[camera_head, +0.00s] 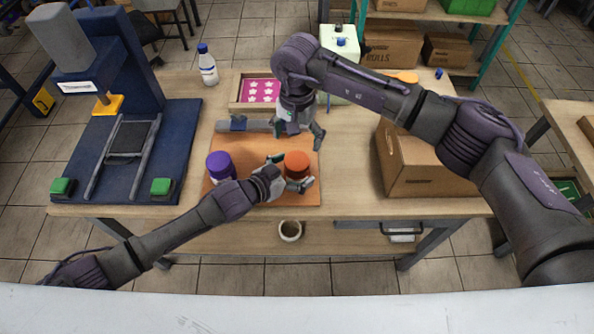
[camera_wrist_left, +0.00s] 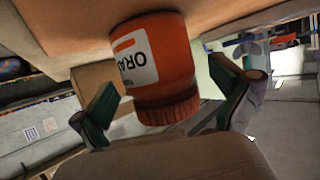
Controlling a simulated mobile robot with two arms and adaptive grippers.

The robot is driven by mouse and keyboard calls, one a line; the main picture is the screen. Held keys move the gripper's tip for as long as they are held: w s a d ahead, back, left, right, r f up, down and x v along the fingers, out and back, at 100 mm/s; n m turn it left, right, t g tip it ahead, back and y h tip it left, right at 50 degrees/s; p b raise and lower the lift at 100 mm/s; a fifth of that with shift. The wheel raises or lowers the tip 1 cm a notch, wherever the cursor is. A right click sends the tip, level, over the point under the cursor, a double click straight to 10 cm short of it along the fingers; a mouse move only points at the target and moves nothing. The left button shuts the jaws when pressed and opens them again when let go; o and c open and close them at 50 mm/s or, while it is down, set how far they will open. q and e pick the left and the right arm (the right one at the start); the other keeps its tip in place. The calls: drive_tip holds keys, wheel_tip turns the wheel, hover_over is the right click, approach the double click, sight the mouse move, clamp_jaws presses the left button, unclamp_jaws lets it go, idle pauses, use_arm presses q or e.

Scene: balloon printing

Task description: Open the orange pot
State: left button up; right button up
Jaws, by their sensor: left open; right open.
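The orange pot (camera_head: 297,163) stands on an orange board (camera_head: 262,192) on the wooden table. In the left wrist view the pot (camera_wrist_left: 170,62) shows a white label and a ribbed orange lid (camera_wrist_left: 168,111). My left gripper (camera_head: 288,172) is open, with its fingers on either side of the pot; the wrist view shows a gap between the fingers (camera_wrist_left: 165,112) and the pot, but I cannot tell whether either touches. My right gripper (camera_head: 301,132) is open and empty above the back part of the board, behind the pot.
A purple pot (camera_head: 219,164) stands left of the orange pot. A grey tool (camera_head: 245,125) lies at the board's back. A tray with pink pieces (camera_head: 262,91) and a bottle (camera_head: 208,66) are farther back. A blue press (camera_head: 126,140) is left, a cardboard box (camera_head: 420,165) right.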

use_arm(q)
drive_tip(key=shift+w+d+f, duration=0.15)
drive_tip(key=shift+w+d, duration=0.15)
drive_tip(key=shift+w, duration=0.05)
